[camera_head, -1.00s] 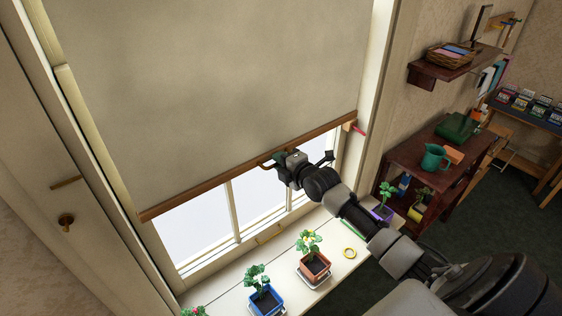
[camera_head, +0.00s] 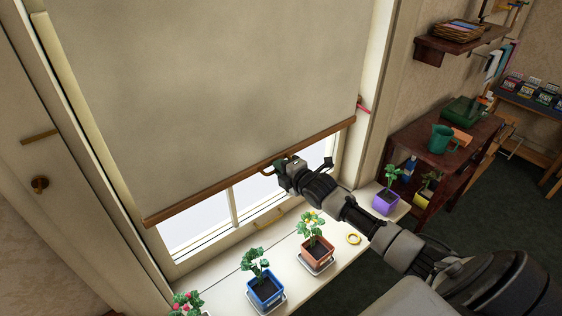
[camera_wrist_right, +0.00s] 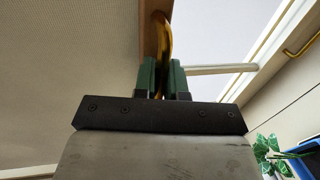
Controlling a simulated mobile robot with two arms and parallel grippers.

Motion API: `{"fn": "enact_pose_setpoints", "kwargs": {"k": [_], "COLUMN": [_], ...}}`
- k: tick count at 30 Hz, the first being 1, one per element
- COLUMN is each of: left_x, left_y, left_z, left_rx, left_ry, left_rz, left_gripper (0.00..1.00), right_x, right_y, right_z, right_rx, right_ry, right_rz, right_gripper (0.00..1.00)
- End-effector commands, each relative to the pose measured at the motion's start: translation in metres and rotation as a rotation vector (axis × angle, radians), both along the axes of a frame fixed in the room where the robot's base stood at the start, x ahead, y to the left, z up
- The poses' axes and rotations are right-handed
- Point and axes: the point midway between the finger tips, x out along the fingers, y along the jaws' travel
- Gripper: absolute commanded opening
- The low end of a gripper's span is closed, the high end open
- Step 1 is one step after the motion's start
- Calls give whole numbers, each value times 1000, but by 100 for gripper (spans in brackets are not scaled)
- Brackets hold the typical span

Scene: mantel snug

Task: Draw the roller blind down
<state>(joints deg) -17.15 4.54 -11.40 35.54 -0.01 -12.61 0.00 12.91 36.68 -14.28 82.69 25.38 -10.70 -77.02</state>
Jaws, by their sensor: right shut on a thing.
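The roller blind (camera_head: 215,95) is a beige sheet hanging over most of the window, with a wooden bottom bar (camera_head: 210,192). A strip of bright glass (camera_head: 195,238) shows below the bar. My right gripper (camera_head: 285,168) is at the bar, right of its middle. In the right wrist view its green fingers (camera_wrist_right: 163,78) are shut on a brass pull (camera_wrist_right: 162,40) beside the bar. The blind's fabric (camera_wrist_right: 70,70) fills the left of that view. My left gripper is not in view.
On the sill below stand potted plants in blue (camera_head: 266,291), terracotta (camera_head: 317,254) and purple (camera_head: 386,202) pots, with a yellow ring (camera_head: 353,239) between them. A dark red cabinet (camera_head: 440,160) with a green jug (camera_head: 441,140) stands at the right.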

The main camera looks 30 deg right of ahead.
Motion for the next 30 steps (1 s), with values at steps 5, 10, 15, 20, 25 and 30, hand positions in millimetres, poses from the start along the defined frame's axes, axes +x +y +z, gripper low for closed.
{"fn": "enact_pose_setpoints", "kwargs": {"k": [5,10,15,20,25,30], "left_x": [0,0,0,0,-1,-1], "left_y": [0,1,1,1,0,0], "left_z": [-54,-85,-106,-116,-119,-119], "left_rx": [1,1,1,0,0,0], "left_ry": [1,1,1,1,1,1], "left_rz": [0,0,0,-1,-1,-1], "left_gripper": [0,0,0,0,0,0], "right_x": [-1,-1,-1,-1,-1,-1], "right_y": [0,0,0,0,0,0], "right_z": [-75,-121,-152,-168,-173,-173], "right_rx": [-1,-2,-1,0,0,0], "right_ry": [8,7,6,6,5,4], "right_rz": [-1,-1,-1,-1,-1,-1], "right_gripper": [0,0,0,0,0,0]}}
